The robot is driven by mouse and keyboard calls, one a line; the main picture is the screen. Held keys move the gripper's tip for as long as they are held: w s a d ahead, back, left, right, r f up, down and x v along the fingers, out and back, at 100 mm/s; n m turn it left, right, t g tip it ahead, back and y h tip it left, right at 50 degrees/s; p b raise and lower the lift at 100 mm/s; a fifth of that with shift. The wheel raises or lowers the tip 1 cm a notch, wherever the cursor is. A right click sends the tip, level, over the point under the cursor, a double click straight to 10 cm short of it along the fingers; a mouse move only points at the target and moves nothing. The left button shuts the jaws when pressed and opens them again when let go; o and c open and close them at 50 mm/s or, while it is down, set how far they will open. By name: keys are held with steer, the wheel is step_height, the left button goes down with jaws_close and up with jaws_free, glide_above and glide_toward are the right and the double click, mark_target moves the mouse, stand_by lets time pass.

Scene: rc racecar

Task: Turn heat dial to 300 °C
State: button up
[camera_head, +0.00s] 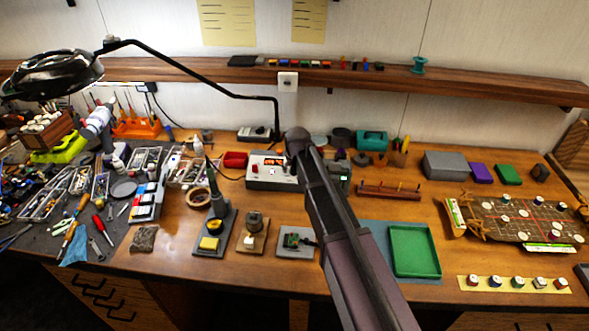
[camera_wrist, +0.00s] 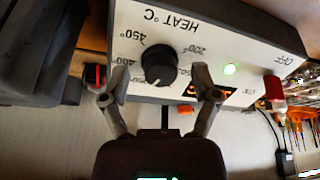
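The black heat dial (camera_wrist: 158,66) is on the white face of the station, which appears upside down in the wrist view. Its marks include 450°, 400 and 200°; other marks are partly covered. A small pale pointer shows on the dial, but I cannot tell its exact reading. An orange display (camera_wrist: 222,91) is partly hidden by the right finger. In the head view the station (camera_head: 262,183) is partly behind my arm.
A soldering stand (camera_head: 215,240) and other small stands are in front of the station. A lamp arm (camera_head: 190,66) reaches over the bench.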

jaws_close()
steer(key=shift+n, duration=0.3)
steer(key=n, duration=0.9)
steer(key=shift+a+g, duration=0.1)
steer(key=shift+g, duration=0.3)
stand_by(0.3)
steer(key=shift+o, duration=0.2)
jaws_free()
